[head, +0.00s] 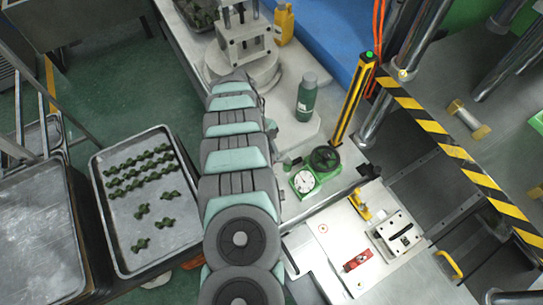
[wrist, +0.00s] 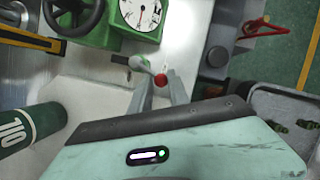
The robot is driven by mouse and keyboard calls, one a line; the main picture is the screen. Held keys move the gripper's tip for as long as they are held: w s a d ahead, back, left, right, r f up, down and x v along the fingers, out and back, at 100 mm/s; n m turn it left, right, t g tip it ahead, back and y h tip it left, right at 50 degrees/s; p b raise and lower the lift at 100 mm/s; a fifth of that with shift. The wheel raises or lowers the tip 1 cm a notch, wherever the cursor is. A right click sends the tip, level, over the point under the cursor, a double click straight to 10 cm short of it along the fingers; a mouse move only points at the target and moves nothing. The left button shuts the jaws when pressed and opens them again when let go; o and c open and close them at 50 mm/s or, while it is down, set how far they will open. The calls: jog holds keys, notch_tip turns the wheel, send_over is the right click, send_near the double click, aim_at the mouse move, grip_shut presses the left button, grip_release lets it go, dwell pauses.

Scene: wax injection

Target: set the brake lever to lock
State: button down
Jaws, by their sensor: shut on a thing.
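The brake lever appears to be the short metal lever with a red knob (wrist: 161,80) in the wrist view. Its pale rod runs up and left from the knob, below the green gauge box (wrist: 98,30). My gripper (wrist: 158,83) has its two grey fingers on either side of the knob and is shut on it. The mint-green wrist housing fills the lower part of that view. In the head view the green gauge box (head: 315,184) stands right of my arm, and the arm largely hides the gripper and lever. I cannot read a lock mark.
A green bottle (head: 307,97) stands behind the gauge box, near a yellow-black post (head: 353,100). A metal tray (head: 116,235) of dark green parts lies left of my arm. A red block (head: 357,261) and yellow clamp (head: 360,205) sit on the white plate at right.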

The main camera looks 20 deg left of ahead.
jog(key=shift+s+d+n+p, duration=0.3)
jog(key=shift+s+n+p, duration=0.1)
jog(key=shift+n, duration=0.2)
jog(key=shift+s+d+f+n+t+p, duration=0.1)
jog(key=shift+s+d+n+t+p, duration=0.2)
jog(key=shift+n, duration=0.45)
jog(key=shift+s+d+n+t+p, duration=0.15)
jog(key=shift+n+t, duration=0.25)
jog(key=shift+n, duration=0.35)
jog(key=shift+a, duration=0.1)
jog(key=c, duration=1.3)
grip_release()
jog(key=shift+d, duration=0.2)
jog(key=shift+a, duration=0.1)
